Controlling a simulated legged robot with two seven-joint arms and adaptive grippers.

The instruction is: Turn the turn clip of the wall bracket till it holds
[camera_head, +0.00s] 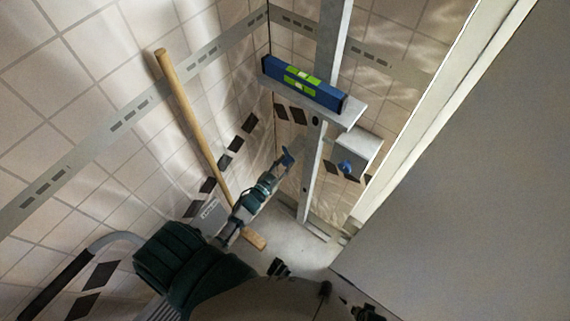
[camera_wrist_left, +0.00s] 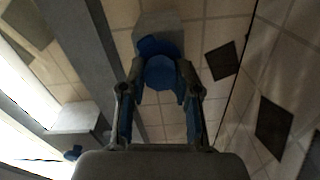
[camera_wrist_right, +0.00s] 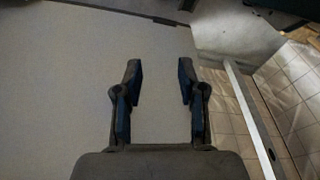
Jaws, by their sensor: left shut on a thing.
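My left gripper (camera_head: 283,164) is at a small bracket left of the upright metal post. In the left wrist view, its fingers (camera_wrist_left: 160,78) are shut on a blue turn clip (camera_wrist_left: 158,68), one on each side. The clip sits on a grey wall bracket (camera_wrist_left: 160,27); the fingers hide its sides. A second bracket (camera_head: 358,150) with a blue clip (camera_head: 346,166) stands right of the post; it also shows at the left wrist view's lower left (camera_wrist_left: 73,118). My right gripper (camera_wrist_right: 160,82) is open, with nothing between its fingers, before a large pale surface.
A large grey panel (camera_head: 470,180) fills the right side. A blue level (camera_head: 304,85) lies on a ledge of the metal post (camera_head: 331,50). A wooden-handled tool (camera_head: 190,120) leans at the tiled wall, left of my left arm. Floor shows below the post.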

